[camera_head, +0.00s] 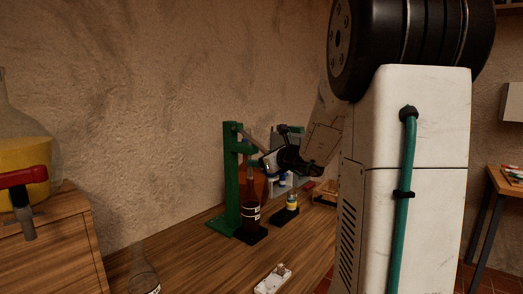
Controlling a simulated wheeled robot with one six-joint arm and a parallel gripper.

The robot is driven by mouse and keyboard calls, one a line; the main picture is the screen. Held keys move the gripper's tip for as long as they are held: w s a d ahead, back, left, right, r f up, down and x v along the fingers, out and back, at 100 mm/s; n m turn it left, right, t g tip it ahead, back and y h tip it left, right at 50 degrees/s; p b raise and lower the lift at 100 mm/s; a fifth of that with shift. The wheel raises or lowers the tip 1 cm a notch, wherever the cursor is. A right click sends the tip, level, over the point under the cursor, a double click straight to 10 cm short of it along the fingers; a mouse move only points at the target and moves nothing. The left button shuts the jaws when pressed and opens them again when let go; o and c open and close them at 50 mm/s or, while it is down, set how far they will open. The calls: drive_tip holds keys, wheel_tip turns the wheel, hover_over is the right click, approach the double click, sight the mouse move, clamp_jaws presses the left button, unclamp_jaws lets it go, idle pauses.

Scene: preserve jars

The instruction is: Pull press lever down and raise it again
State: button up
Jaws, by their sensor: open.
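The green press (231,185) stands on the wooden bench against the wall. Its lever (250,138) slopes from the top of the post down to the right. My gripper (266,163) is beside the lever's lower right end, at the front of the press. The jaws are small and dark here, and I cannot tell whether they touch the lever. A dark brown bottle (250,212) stands upright under the press head on a dark base. Part of the press behind my gripper is hidden.
A clear bottle (143,272) and a small white item (272,280) are nearer on the bench (205,262). A large jar of yellow liquid (22,150) stands at left. My arm blocks the right side.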

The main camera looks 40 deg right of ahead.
drive_tip(key=shift+s+d+f+m, duration=0.15)
drive_tip(key=shift+f, duration=0.35)
drive_tip(key=shift+s+d+f+m, duration=0.15)
drive_tip(key=shift+f, duration=0.35)
drive_tip(key=v, duration=0.7)
drive_tip(key=shift+r, duration=0.15)
drive_tip(key=shift+w+a+r, duration=0.1)
drive_tip(key=shift+w+r, duration=0.05)
drive_tip(key=shift+r, duration=0.05)
drive_tip(key=shift+a, duration=0.15)
